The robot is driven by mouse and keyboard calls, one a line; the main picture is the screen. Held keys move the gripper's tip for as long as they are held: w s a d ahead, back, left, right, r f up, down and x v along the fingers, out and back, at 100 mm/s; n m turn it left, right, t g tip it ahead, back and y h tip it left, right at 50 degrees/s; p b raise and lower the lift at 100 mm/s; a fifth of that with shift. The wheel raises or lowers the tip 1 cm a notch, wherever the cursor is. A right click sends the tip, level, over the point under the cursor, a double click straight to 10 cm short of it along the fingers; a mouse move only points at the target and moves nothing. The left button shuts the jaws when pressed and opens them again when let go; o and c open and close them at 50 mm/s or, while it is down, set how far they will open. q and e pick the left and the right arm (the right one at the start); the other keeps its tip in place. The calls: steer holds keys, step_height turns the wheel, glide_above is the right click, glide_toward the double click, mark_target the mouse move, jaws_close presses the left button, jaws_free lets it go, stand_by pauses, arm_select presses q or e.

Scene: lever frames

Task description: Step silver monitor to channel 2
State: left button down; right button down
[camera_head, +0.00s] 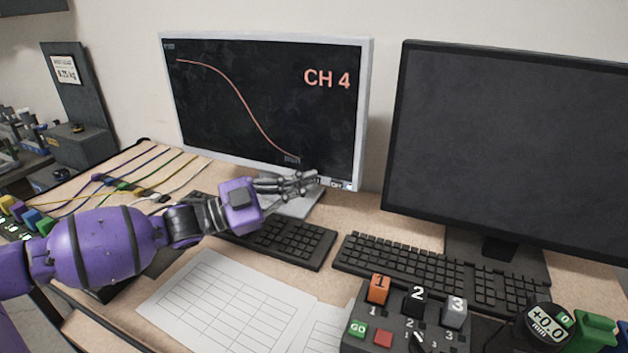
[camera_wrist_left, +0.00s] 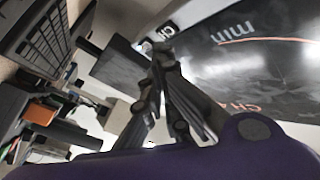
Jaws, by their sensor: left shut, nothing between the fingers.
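The silver monitor (camera_head: 366,110) stands at the back of the desk. Its dark screen shows "CH 4" and a falling orange curve. On its lower right bezel are small buttons (camera_head: 338,184), one marked "OFF". My left gripper (camera_head: 312,181) is shut and empty, with its fingertips at the lower bezel just left of the "OFF" label. The fingers hide part of the bezel there. In the left wrist view the fingertips (camera_wrist_left: 162,52) point toward the bezel and its labels (camera_wrist_left: 166,31). I cannot tell whether they touch it. My right gripper is in neither view.
A black monitor (camera_head: 500,130) with a blank screen stands at right. Keyboards (camera_head: 275,240) and printed sheets (camera_head: 220,300) lie in front. Coloured cables (camera_head: 150,180) lie at left.

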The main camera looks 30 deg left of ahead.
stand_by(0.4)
arm_select(q)
steer(key=shift+w, duration=0.45)
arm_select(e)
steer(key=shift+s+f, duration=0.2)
arm_select(q)
steer(key=shift+w, duration=0.35)
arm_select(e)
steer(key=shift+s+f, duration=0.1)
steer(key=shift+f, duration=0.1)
arm_select(q)
steer(key=shift+s, duration=0.1)
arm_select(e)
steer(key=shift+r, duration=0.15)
arm_select(q)
steer(key=shift+s+p, duration=0.45)
steer(key=shift+s, duration=0.25)
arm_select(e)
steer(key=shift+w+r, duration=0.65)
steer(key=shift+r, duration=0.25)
